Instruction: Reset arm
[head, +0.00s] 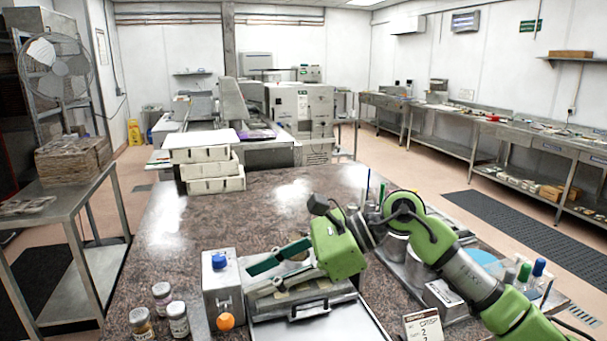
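My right arm comes in from the lower right, green and grey. Its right gripper (254,280) points left over a metal mould device (302,303) at the front of the worktop. The two long fingers stand apart with a gap between them, and nothing shows in the gap. I cannot tell whether the fingers touch the device. A grey control box (222,290) with a blue button (219,260) and an orange knob (226,321) stands left of the device. My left gripper is not in view.
Several small jars (162,294) stand at the front left of the brown stone worktop (170,240). Stacked white boxes (213,171) stand further back. Metal containers (396,245), bottles (524,272) and a card (423,326) lie around my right arm. The worktop's middle is clear.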

